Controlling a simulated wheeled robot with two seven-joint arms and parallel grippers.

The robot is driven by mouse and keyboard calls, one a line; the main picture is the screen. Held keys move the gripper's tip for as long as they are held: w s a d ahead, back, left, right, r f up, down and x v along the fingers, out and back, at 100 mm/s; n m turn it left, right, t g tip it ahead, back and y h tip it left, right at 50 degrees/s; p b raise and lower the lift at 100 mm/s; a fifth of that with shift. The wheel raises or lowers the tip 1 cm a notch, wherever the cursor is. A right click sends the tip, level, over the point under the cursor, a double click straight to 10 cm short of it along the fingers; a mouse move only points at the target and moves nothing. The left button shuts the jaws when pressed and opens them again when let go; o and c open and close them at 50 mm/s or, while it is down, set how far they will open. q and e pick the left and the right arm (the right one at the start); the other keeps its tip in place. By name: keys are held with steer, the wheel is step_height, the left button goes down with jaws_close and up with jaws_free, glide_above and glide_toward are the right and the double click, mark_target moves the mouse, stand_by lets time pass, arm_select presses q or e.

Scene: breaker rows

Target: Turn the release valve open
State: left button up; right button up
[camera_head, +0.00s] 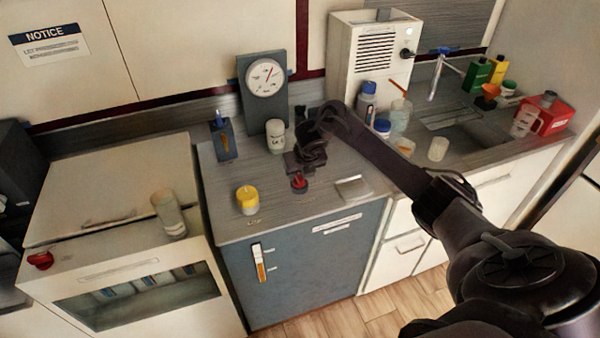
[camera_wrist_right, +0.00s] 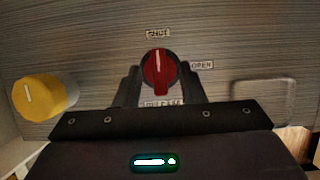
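The release valve is a round red knob (camera_wrist_right: 159,72) with a raised grip and a white mark. The mark points up at the "SHUT" label (camera_wrist_right: 158,34); the "OPEN" label (camera_wrist_right: 202,65) is to its right. The knob also shows on the grey counter in the head view (camera_head: 299,183). My right gripper (camera_wrist_right: 159,76) is open over the counter, one finger on each side of the knob. I cannot tell whether the fingers touch it. The label below the knob is partly hidden by my gripper. My left gripper is not in view.
A yellow knob (camera_head: 247,201) sits left of the red one, and a flat plate (camera_head: 353,188) lies to its right. A gauge (camera_head: 265,77), a white jar (camera_head: 275,136) and a blue-topped holder (camera_head: 222,138) stand behind. Several bottles and cups stand right, near the sink.

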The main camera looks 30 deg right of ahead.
steer(key=shift+w+f, duration=0.1)
steer(key=shift+f, duration=0.15)
steer(key=shift+c, duration=0.2)
jaws_close()
